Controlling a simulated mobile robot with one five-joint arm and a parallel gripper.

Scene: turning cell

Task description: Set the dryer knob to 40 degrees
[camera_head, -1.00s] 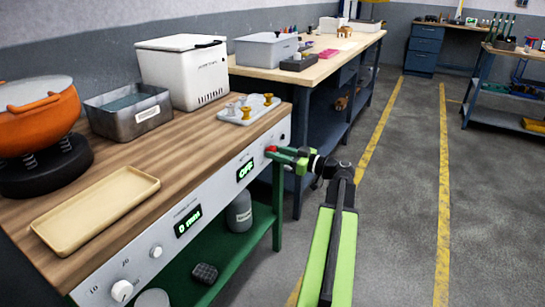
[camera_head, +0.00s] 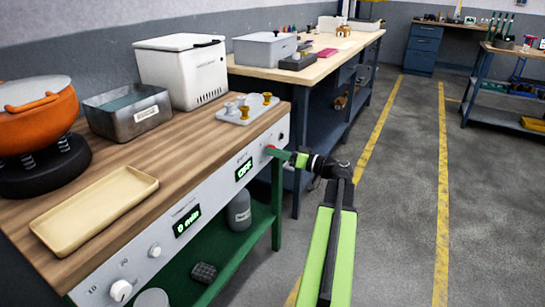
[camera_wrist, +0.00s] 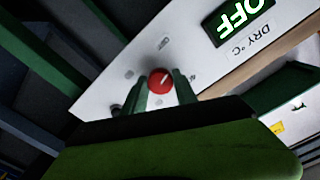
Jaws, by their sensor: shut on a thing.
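The dryer knob (camera_wrist: 159,81) is red with a white pointer line. It sits on the white front panel (camera_wrist: 110,88) between the green fingers of my gripper (camera_wrist: 159,90), which is shut on it. In the head view the gripper (camera_head: 274,153) is at the panel's far right end and hides most of the knob. The dryer display (camera_wrist: 240,20) reads OFF in green, with "DRY °C" printed beside it. It also shows in the head view (camera_head: 244,170).
Another display (camera_head: 187,222) reads 0 min, with white knobs (camera_head: 121,290) further along the panel. The wooden bench top (camera_head: 140,165) carries a tan tray (camera_head: 95,212), a metal bin (camera_head: 128,115), a white box (camera_head: 181,70) and an orange pot (camera_head: 40,118).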

